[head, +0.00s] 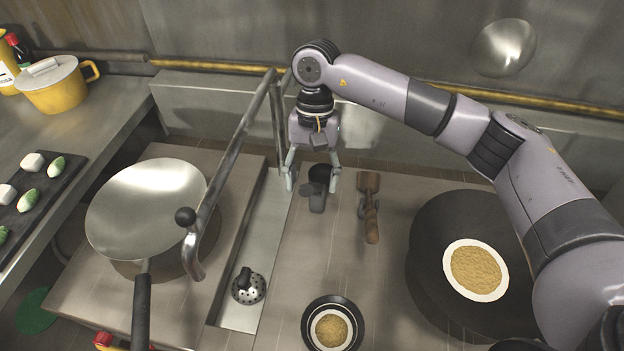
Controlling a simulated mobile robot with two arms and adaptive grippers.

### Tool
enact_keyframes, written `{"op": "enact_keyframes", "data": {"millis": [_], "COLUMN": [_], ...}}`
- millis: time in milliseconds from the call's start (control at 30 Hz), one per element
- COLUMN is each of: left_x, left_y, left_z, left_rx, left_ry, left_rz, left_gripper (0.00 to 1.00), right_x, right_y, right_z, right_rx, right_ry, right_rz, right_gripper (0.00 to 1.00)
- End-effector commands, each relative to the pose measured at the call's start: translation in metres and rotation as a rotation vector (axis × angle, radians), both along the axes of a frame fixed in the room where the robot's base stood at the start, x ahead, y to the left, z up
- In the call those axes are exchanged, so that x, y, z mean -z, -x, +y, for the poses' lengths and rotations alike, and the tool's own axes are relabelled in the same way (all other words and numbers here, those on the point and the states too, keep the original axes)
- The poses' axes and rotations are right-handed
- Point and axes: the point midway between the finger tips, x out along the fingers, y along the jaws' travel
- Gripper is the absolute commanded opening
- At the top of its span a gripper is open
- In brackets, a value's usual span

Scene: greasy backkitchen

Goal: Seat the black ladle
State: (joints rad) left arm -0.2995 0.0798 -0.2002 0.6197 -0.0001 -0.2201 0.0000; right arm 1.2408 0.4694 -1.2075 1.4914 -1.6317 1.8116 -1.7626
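A dark ladle-like object (319,176), which looks like the black ladle, is on the tiled counter at the centre, with a black round part and a greyer part in front of it. My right gripper (312,184) hangs over it, pointing down. Its two fingers are spread wide, one on each side of the dark object. I cannot tell whether a finger touches it. A perforated metal strainer with a dark handle (249,287) is in the sunken metal trough (238,316) left of centre. My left gripper is not in view.
A metal tap pipe (237,141) rises left of my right gripper. A steel wok (146,207) is at left, a wooden-handled spatula (371,222) to the right. A black wok (436,234) holds a plate of grain (476,270); a black bowl (308,318) is in front.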

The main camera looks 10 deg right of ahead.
Motion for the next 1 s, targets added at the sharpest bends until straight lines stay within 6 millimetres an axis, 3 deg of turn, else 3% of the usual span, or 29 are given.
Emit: {"op": "enact_keyframes", "data": {"millis": [1000], "left_x": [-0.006], "left_y": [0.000], "left_z": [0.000], "left_rx": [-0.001], "left_ry": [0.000], "left_rz": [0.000], "left_gripper": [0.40], "right_x": [-0.046], "right_y": [-0.011], "right_z": [-0.004], "right_rx": [-0.001], "right_ry": [0.000], "right_rz": [0.000], "right_gripper": [0.59]}}
